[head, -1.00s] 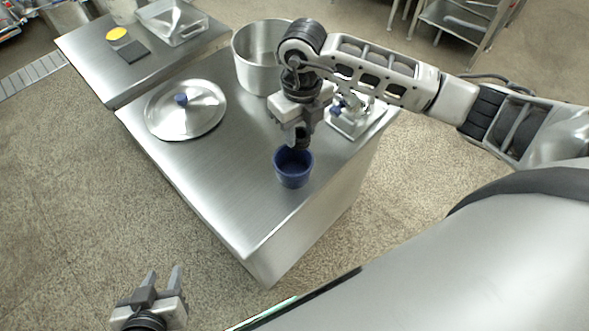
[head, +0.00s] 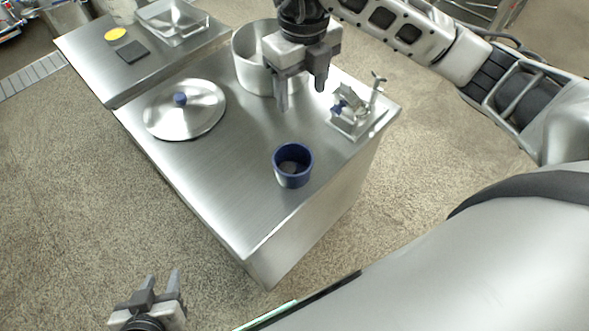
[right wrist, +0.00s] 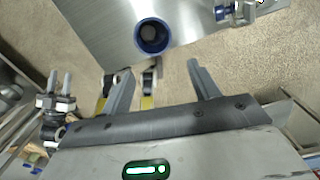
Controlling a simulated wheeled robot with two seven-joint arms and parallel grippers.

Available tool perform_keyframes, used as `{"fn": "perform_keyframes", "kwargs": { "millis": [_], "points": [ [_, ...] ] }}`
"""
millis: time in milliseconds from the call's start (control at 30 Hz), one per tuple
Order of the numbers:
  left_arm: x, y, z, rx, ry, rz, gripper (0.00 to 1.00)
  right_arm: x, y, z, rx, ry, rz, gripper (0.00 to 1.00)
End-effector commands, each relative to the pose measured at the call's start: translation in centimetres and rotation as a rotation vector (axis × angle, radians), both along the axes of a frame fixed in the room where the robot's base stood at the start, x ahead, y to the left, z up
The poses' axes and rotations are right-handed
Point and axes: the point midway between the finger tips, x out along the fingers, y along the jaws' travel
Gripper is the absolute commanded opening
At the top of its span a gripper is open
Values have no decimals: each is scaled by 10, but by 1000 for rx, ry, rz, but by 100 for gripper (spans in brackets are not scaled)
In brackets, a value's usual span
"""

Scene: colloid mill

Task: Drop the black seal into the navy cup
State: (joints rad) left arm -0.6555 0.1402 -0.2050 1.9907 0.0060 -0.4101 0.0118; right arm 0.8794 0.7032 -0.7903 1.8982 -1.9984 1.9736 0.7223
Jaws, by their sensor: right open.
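The navy cup (head: 293,181) stands upright near the front edge of the steel table. A dark piece, apparently the black seal (head: 290,166), lies inside it, partly hidden by the wall. In the right wrist view the cup (right wrist: 137,43) shows from above, with a dim shape at its bottom. My right gripper (head: 301,97) is open and empty, raised above the table behind the cup. Its two fingers (right wrist: 162,82) are apart in the right wrist view. My left gripper (head: 162,284) is open and empty over the floor at the lower left.
A pot (head: 250,75) stands at the table's back, a lid with a blue knob (head: 205,115) at left, and a small metal fixture (head: 352,118) at right. A side table (head: 90,62) holds a clear tray, a yellow disc and a dark square. The table front is clear.

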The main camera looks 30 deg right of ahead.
Motion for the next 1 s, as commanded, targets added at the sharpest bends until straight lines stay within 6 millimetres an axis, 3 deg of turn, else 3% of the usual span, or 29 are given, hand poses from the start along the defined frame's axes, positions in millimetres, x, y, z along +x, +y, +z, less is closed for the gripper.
{"fn": "perform_keyframes", "kwargs": {
  "millis": [100,333,867,1000],
  "points": [
    [1,-1,4,-2,-6,-1,36,1,0,26,0,-5,1,61],
    [2,-1,9,-4,-14,-2,36,0,0,52,-1,-1,0,61],
    [-1,-1,2,0,0,-3,36,0,0,55,1,1,1,61],
    [-1,-1,3,0,-1,-3,36,-3,16,49,68,6,34,61]
  ]
}}
